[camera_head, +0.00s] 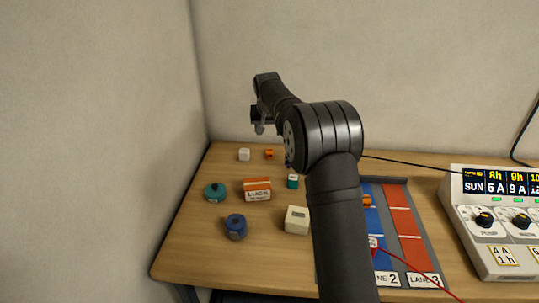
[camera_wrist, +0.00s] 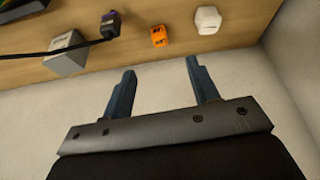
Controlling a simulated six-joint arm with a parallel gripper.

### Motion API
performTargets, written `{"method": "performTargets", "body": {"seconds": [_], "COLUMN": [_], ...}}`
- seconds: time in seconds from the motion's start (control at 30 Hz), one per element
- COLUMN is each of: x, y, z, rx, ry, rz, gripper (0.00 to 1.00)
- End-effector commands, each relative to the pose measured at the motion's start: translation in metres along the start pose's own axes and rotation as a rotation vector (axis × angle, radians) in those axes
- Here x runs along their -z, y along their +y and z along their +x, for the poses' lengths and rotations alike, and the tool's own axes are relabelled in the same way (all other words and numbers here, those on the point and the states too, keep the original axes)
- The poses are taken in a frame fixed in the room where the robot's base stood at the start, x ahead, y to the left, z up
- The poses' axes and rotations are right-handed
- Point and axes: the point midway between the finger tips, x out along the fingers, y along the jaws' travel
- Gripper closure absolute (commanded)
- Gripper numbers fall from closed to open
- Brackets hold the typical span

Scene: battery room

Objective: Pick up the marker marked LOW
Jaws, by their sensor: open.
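I cannot read the word LOW on any piece, so I cannot tell which is that marker. Small candidates are a white block (camera_head: 244,154) and an orange block (camera_head: 269,153) at the back of the table, and a teal-and-white block (camera_head: 292,181) nearer. The wrist view shows a white block (camera_wrist: 207,19), an orange block (camera_wrist: 159,36), a dark purple-topped piece (camera_wrist: 110,25) and a pale box (camera_wrist: 65,62) with unreadable lettering. My gripper (camera_head: 258,126) is raised above the back left of the table. Its fingers (camera_wrist: 165,82) are open and empty, apart from the blocks.
An orange-and-white box (camera_head: 257,190), a teal round piece (camera_head: 215,192), a blue cylinder (camera_head: 236,227) and a cream box (camera_head: 297,220) stand on the table. A lane board (camera_head: 418,240) and a control panel (camera_head: 500,225) are at right. Cables cross there. Walls stand behind and left.

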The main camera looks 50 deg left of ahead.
Motion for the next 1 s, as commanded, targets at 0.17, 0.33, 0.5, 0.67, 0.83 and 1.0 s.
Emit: {"method": "performTargets", "body": {"seconds": [0.17, 0.33, 0.5, 0.67, 0.83, 1.0], "x": [-0.001, -0.001, 0.000, 0.001, 0.002, 0.004], "y": [0.001, 0.000, 0.000, 0.001, 0.003, 0.005], "z": [0.041, 0.077, 0.101, 0.109, 0.126, 0.149], "rx": [0.000, 0.000, 0.001, 0.001, 0.001, 0.001], "ry": [-0.004, -0.003, -0.002, 0.000, -0.001, -0.001], "rz": [0.002, 0.003, 0.004, 0.004, 0.005, 0.005], "gripper": [0.45, 0.45, 0.45, 0.45, 0.45, 0.45]}}
